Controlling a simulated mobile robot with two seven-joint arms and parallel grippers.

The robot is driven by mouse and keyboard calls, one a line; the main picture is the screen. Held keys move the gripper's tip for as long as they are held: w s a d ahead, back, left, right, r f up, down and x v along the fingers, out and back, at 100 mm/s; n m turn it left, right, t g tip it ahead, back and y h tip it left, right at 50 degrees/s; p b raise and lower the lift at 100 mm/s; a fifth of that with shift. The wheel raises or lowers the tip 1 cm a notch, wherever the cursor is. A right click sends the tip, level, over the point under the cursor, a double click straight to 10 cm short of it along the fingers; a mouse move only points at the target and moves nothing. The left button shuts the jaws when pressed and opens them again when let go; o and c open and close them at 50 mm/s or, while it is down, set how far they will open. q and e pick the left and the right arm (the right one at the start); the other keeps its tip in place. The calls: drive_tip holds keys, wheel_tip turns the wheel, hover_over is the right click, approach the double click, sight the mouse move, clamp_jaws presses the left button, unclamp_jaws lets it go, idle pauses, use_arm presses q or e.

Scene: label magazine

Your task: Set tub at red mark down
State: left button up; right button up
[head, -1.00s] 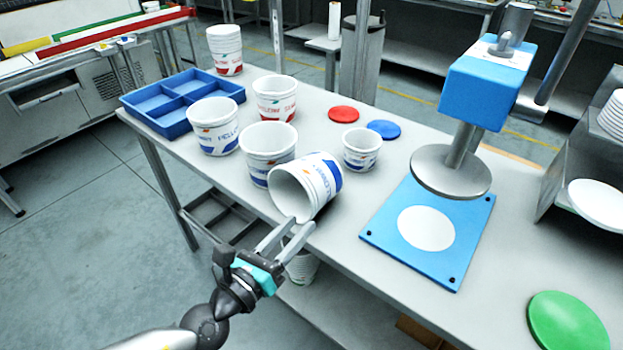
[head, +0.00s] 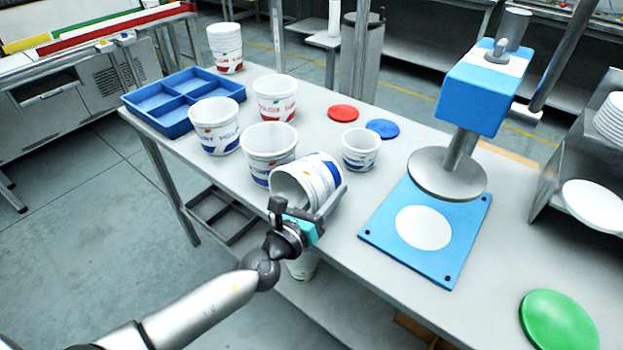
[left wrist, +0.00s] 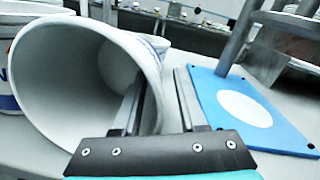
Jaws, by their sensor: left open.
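A white tub (head: 318,173) with blue print lies on its side near the table's front edge, its mouth facing my left gripper (head: 326,201). Its ridged outline may be several nested tubs; I cannot tell. In the left wrist view the gripper (left wrist: 160,85) is open. One finger reaches into the mouth of the tub (left wrist: 60,70) and the other is outside, with the tub's wall between them. A red disc (head: 343,113) lies flat on the table behind, beside a blue disc (head: 383,128). My right gripper is not in view.
Upright tubs stand close by: two blue-printed (head: 268,150) (head: 215,127), one red-printed (head: 275,98) and a small one (head: 360,150). A blue divided tray (head: 160,117) is at the left. A blue press (head: 480,95) on a blue plate (head: 390,240) stands right.

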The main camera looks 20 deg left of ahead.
use_arm(q)
drive_tip(key=shift+w, duration=0.25)
drive_tip(key=shift+c, duration=0.3)
clamp_jaws()
